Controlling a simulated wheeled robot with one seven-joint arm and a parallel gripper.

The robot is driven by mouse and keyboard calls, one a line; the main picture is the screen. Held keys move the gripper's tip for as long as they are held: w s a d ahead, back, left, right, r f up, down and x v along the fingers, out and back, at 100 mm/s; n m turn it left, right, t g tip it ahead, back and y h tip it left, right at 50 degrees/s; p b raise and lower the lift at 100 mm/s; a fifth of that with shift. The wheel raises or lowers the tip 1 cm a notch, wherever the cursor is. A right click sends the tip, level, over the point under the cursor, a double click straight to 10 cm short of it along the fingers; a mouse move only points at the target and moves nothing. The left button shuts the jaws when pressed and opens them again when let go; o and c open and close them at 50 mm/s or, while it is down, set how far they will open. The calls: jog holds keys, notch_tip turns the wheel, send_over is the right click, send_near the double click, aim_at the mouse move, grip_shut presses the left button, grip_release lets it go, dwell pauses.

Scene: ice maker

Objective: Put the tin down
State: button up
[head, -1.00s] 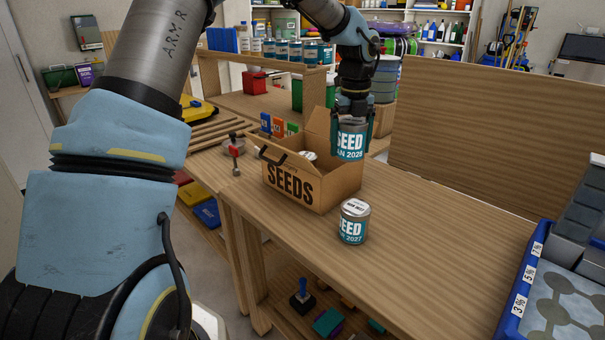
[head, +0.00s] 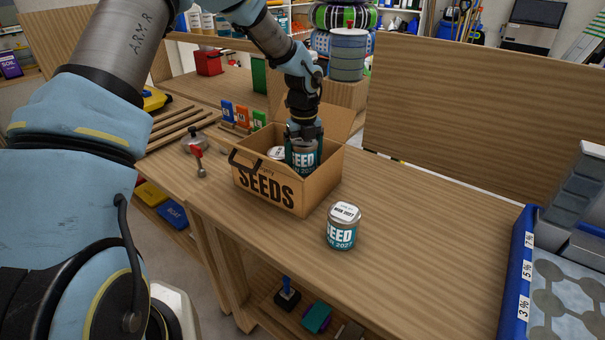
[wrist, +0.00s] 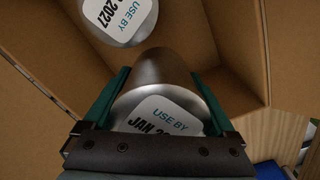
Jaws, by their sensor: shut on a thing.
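My gripper (head: 304,137) is shut on a silver and teal seed tin (head: 303,158). The held tin is upright and partly down inside the cardboard box marked SEEDS (head: 318,192), on its right side. In the wrist view the held tin's lid (wrist: 160,118) sits between my fingers, with box walls around it. Whether its base touches the box floor is hidden. Another tin (head: 277,153) is in the box to the left; it also shows in the wrist view (wrist: 120,20). A third tin (head: 342,228) stands upright on the bench in front of the box.
The wooden bench (head: 420,230) is clear right of the box. A blue tray (head: 516,265) stands at the right edge. A red-handled tool (head: 198,160) lies left of the box. Small coloured packets (head: 242,116) stand behind the box. A wooden panel (head: 480,110) lines the back.

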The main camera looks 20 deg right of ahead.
jog(key=shift+f+p, duration=0.85)
jog(key=shift+f, duration=2.4)
jog(key=shift+f, duration=0.15)
jog(key=o, duration=1.5)
notch_tip(320, 180, up, 12)
jog(key=b, duration=0.4)
